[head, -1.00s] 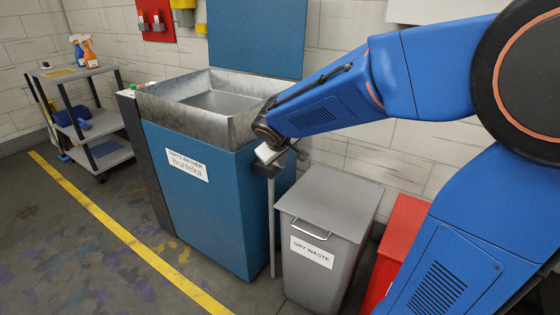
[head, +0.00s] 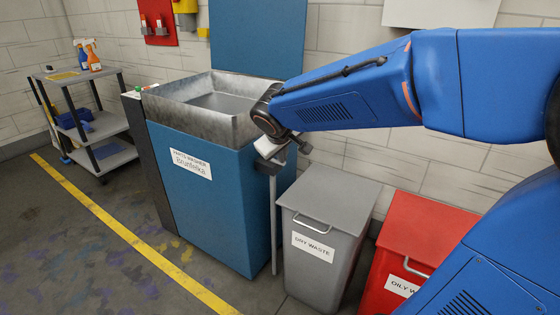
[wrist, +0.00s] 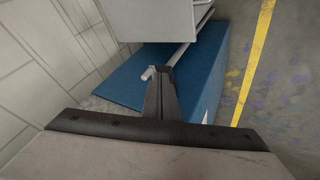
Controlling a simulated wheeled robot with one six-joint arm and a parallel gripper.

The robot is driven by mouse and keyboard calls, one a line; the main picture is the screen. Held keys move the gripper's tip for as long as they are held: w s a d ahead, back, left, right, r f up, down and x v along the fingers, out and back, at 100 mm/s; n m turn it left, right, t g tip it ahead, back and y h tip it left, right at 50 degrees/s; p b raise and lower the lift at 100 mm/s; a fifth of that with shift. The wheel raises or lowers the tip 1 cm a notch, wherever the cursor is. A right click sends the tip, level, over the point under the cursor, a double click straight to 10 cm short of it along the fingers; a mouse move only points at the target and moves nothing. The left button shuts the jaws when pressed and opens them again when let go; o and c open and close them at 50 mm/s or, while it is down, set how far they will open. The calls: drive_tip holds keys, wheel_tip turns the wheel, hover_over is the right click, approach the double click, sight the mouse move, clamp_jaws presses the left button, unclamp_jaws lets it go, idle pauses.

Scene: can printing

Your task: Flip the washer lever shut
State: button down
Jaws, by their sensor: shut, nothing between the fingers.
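The blue parts washer (head: 215,210) has an open metal basin (head: 190,108) on top. My gripper (head: 268,150) is at its right front corner, above a thin grey post (head: 274,235). In the wrist view my gripper (wrist: 162,75) shows its dark fingers together with nothing between them. A pale rod with a bent end (wrist: 148,73), perhaps the washer lever, shows just by the fingertips against a blue surface (wrist: 125,82). Whether they touch cannot be told. The lever is not clear in the head view, where the wrist hides part of that corner.
A grey dry waste bin (head: 330,215) stands close right of the post, with a red bin (head: 430,225) beyond it. A trolley (head: 100,155) with spray bottles stands at the left. Clear floor lies in front, crossed by a yellow line (head: 120,230). The wall is behind.

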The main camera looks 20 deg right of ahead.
drive_tip(key=shift+d+v, duration=0.2)
drive_tip(key=shift+v, duration=0.7)
drive_tip(key=shift+d+v, duration=0.2)
drive_tip(key=shift+v, duration=0.65)
drive_tip(key=shift+s, duration=0.25)
drive_tip(key=s+f+m+g+y, duration=0.1)
drive_tip(key=s+f, duration=0.2)
drive_tip(key=s, duration=1)
drive_tip(key=s+f+m+y, duration=0.2)
drive_tip(key=s+f, duration=0.2)
drive_tip(key=s, duration=0.9)
drive_tip(key=shift+d+f+m+g, duration=0.3)
drive_tip(key=shift+g, duration=0.1)
